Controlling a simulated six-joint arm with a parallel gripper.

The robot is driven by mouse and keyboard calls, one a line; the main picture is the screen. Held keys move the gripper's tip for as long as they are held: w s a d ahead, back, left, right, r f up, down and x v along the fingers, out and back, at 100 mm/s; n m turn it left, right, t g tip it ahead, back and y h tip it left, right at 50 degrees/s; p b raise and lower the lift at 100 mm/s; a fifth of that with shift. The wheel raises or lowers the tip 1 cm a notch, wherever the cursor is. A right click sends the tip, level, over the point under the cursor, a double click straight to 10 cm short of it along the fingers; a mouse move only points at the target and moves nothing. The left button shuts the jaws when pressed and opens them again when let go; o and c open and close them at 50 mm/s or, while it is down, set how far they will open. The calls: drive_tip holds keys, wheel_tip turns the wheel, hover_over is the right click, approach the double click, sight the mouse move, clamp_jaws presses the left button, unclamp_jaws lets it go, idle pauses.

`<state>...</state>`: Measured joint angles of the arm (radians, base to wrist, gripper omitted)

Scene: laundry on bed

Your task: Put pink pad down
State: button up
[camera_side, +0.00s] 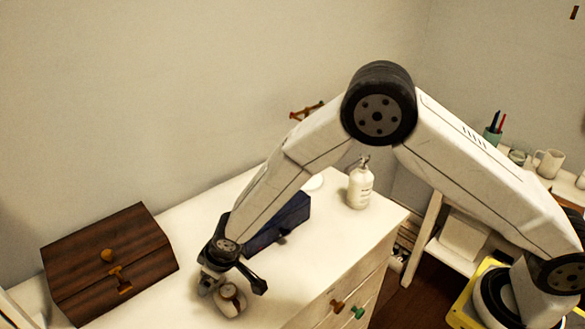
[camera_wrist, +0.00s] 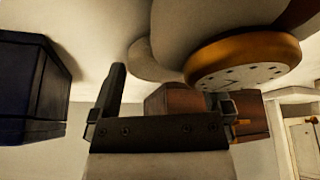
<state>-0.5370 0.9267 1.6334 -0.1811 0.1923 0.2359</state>
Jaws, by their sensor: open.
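No pink pad can be made out in either view. My gripper (camera_side: 233,286) is low over the white dresser top, at its front left part, with its fingers apart. In the wrist view my gripper (camera_wrist: 168,100) shows its dark fingers spread, with no pad between them. A small round clock (camera_side: 231,298) stands right at the fingers in the side view. In the wrist view, which looks upside down, the clock (camera_wrist: 245,62) has an orange-gold rim and sits close beside the right finger. I cannot tell whether they touch.
A dark wooden chest (camera_side: 108,262) stands on the dresser (camera_side: 305,262) at left. A dark blue box (camera_side: 278,222) lies behind my gripper and also shows in the wrist view (camera_wrist: 28,90). A white bottle (camera_side: 360,186) stands at the back right. The dresser's right front is clear.

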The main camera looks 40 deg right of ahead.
drive_tip(key=shift+v, duration=5.9)
drive_tip(key=s+d+r+m, duration=0.1)
drive_tip(key=s+d, duration=0.4)
drive_tip(key=d, duration=0.3)
drive_tip(key=s+d+r+m+g+h, duration=0.1)
drive_tip(key=s+d+m, duration=0.1)
drive_tip(key=s+d, duration=0.3)
drive_tip(key=s+d+r+m+h, duration=0.1)
drive_tip(key=s+d, duration=0.4)
drive_tip(key=d, duration=0.7)
drive_tip(key=shift+d+m+g, duration=0.3)
drive_tip(key=shift+m, duration=0.4)
drive_tip(key=shift+s+r, duration=0.1)
